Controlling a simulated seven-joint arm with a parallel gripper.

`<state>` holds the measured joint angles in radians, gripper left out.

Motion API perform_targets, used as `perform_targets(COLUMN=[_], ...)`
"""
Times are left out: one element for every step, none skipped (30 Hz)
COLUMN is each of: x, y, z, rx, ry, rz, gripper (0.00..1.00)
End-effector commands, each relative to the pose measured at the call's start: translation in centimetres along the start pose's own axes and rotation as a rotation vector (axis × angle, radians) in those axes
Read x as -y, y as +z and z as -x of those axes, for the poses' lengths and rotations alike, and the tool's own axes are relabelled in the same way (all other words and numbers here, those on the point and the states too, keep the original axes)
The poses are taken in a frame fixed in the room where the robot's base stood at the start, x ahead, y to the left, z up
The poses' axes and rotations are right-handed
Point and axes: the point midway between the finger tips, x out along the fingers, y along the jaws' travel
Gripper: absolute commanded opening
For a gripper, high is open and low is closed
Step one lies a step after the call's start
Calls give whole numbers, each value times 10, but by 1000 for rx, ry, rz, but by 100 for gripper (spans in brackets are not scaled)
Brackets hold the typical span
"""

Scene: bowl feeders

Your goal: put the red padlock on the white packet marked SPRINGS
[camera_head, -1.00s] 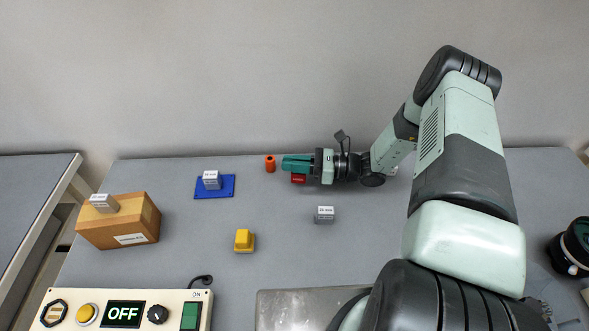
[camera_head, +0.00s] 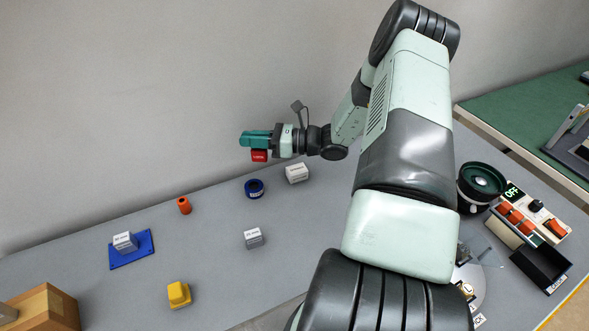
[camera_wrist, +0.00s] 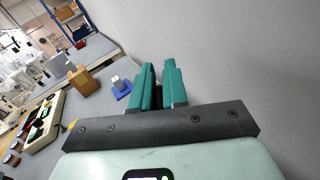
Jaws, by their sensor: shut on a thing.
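My gripper (camera_head: 250,138) is shut on the red padlock (camera_head: 259,155) and holds it in the air above the back of the table. The padlock is a small red block with blurred white lettering, hanging below the teal fingers. A white packet (camera_head: 296,172) lies on the table to the right of and below the gripper in the head view; its print is too small to read. In the wrist view the teal fingers (camera_wrist: 158,80) show, but the padlock is hidden.
A blue ring (camera_head: 254,188) lies left of the white packet. A grey-white box (camera_head: 253,238), an orange cylinder (camera_head: 184,205), a yellow block (camera_head: 179,294) and a blue plate (camera_head: 145,252) bearing a box are spread around. A control panel (camera_head: 530,218) stands at the right.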

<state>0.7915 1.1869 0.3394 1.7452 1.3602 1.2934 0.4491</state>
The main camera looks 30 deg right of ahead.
Motion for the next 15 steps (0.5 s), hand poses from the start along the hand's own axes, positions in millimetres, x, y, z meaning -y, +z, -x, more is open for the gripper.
perform_targets(x=[14, 21, 28, 34, 38, 43, 46, 48, 51, 53, 54, 56, 57, 58, 59], y=[6, 10, 13, 15, 18, 20, 22, 23, 24, 24, 23, 20, 15, 10, 2], z=[21, 31, 44, 53, 61, 71, 77, 83, 88, 91, 94, 96, 97, 97, 97], rx=[10, 14, 20, 25, 29, 34, 37, 39, 42, 43, 45, 46, 47, 47, 47], ry=[-57, -85, -120, -144, -165, -190, -205, -219, -232, -240, -247, -253, -255, -257, -257], rz=[4, 6, 7, 7, 6, 6, 6, 6, 6, 6, 5, 5, 4, 3, 3], gripper=[0, 0, 0, 0, 0, 0, 0, 0, 0, 0, 0, 0, 0, 0, 0])
